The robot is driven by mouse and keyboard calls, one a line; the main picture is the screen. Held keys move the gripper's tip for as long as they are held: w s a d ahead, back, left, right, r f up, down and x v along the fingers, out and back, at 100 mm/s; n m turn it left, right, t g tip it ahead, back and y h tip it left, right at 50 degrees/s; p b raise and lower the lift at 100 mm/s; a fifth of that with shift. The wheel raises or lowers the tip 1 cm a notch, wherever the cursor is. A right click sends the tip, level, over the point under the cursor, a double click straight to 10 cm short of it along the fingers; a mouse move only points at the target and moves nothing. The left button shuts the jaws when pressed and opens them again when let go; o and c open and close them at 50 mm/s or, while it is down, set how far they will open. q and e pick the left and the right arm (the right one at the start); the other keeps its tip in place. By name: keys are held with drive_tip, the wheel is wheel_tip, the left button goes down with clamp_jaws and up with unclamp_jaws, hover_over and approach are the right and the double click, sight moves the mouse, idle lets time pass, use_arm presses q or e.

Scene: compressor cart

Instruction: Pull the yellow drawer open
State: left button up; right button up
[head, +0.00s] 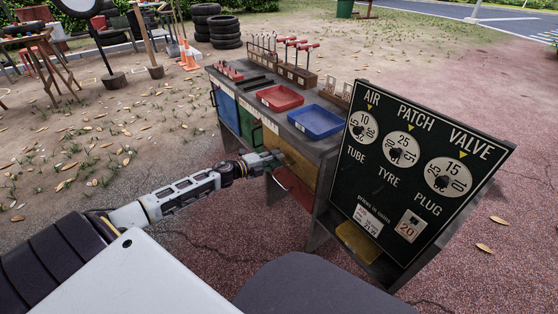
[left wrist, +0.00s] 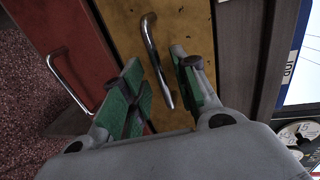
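The yellow drawer (head: 302,166) is in the front of the cart in the head view, and its front looks shut. In the left wrist view the yellow front (left wrist: 188,22) fills the middle and carries a silver bar handle (left wrist: 149,38). My left gripper (head: 268,161) is at the drawer front. In the left wrist view its green-padded fingers (left wrist: 160,78) stand apart, one on each side of the handle. I see a gap beside the handle and cannot tell whether either finger touches it. My right gripper is in neither view.
A red front (left wrist: 60,35) with its own handle (left wrist: 68,80) adjoins the yellow one. Blue (head: 227,108) and green (head: 250,128) fronts are further left. Red (head: 280,97) and blue (head: 316,121) trays sit on the cart top. A dark sign board (head: 410,170) stands at the right.

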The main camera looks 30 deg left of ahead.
use_arm(q)
drive_tip(key=shift+x, duration=1)
drive_tip(key=shift+c, duration=0.4)
clamp_jaws()
